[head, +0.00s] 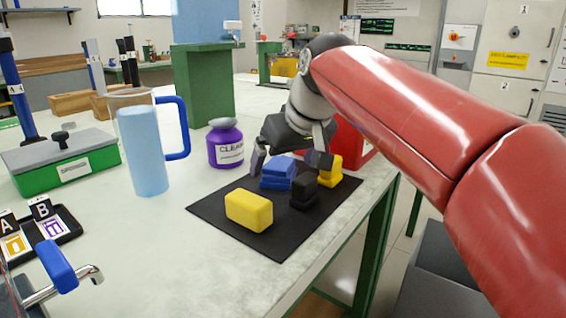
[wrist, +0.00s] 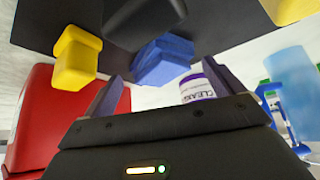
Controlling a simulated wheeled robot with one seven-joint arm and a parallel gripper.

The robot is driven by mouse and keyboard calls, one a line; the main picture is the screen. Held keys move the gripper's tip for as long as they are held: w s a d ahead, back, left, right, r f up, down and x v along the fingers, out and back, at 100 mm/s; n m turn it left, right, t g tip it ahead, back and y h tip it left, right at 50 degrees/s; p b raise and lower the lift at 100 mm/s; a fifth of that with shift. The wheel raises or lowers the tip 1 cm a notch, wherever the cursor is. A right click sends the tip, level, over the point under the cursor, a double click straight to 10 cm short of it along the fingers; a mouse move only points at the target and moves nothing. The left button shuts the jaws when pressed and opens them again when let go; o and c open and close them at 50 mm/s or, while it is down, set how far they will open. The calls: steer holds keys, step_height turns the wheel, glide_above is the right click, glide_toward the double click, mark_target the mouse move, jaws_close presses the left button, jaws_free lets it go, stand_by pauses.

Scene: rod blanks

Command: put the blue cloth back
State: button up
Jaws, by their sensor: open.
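The blue cloth (head: 277,175), a folded stack, rests on the black mat (head: 222,208) near its back edge. It also shows in the wrist view (wrist: 163,62), beyond and between the fingertips. My gripper (head: 290,163) is open just above and behind the cloth, with one finger to its left and one to its right. In the wrist view my gripper's fingers (wrist: 165,85) are spread apart with nothing clearly held between them. Whether a finger touches the cloth cannot be told.
On the mat are a yellow block (head: 249,210), a black block (head: 303,190) close beside the cloth, and another yellow piece (head: 331,172). A purple cleaner bottle (head: 225,145) and a red container (head: 350,138) stand behind. A blue-handled jug (head: 145,150) stands left.

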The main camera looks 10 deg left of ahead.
steer(key=p+v, duration=0.1)
steer(key=v, duration=0.9)
steer(key=shift+r+p, duration=0.1)
steer(key=shift+p, duration=0.2)
steer(key=shift+d, duration=0.1)
steer(key=s+d+f+m+h, duration=0.1)
steer(key=s+d+f+m, duration=0.2)
steer(key=s+d+f, duration=0.2)
steer(key=s+d+f+m+h, duration=0.2)
steer(key=s+d+f, duration=0.3)
steer(key=d+f, duration=0.6)
steer(key=s+d+f+m+h, duration=0.1)
steer(key=s+d+f+m, duration=0.2)
steer(key=s+d+f, duration=0.2)
steer(key=d+f, duration=0.3)
steer(key=f, duration=0.2)
steer(key=shift+s+d+f+m+t+h, duration=0.25)
steer(key=shift+s+f+m+t+h, duration=0.05)
steer(key=shift+s+f+t, duration=0.1)
